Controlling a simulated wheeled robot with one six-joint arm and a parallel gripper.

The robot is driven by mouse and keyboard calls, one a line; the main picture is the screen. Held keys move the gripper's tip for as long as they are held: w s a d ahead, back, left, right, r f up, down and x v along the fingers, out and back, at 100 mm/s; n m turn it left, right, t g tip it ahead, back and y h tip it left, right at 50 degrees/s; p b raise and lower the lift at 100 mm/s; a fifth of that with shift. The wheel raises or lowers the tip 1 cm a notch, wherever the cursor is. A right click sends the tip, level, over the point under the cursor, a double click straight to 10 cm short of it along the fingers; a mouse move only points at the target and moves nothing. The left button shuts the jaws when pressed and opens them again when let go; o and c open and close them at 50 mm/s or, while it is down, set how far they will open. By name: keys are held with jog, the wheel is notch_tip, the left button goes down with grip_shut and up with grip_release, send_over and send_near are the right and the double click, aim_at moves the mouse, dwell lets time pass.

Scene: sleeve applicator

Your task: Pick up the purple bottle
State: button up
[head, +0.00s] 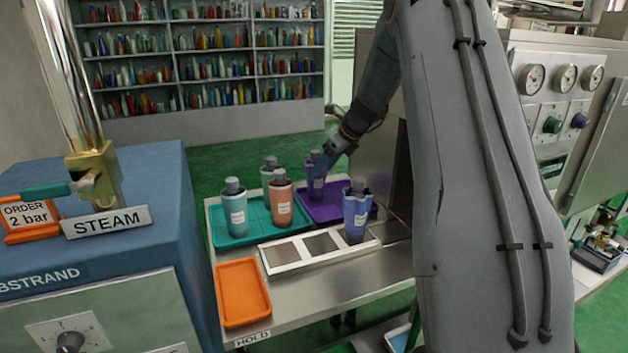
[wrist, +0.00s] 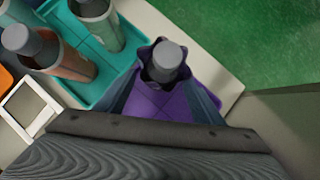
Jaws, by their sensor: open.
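A purple bottle (head: 316,184) with a grey cap stands upright on the purple tray (head: 338,211) at the back. In the wrist view the same bottle (wrist: 165,72) is seen from above, with a wavy purple rim around its cap. My gripper (head: 334,150) is open at the bottle's upper right in the head view. In the wrist view its two fingers (wrist: 164,92) reach toward the bottle, one on each side; contact cannot be told. A second, bluer purple bottle (head: 356,210) stands at the right end of the white rack (head: 292,264).
A teal tray (head: 227,236) left of the purple one holds two teal bottles and a salmon bottle (head: 281,200). An empty orange tray (head: 243,292) lies at the front left. The blue steam cabinet (head: 150,200) borders the table's left. My arm hides the table's right side.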

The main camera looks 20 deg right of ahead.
jog(key=shift+p+x, duration=1)
jog(key=shift+x, duration=2.2)
jog(key=shift+s+d+f, duration=0.15)
jog(key=c, duration=1.3)
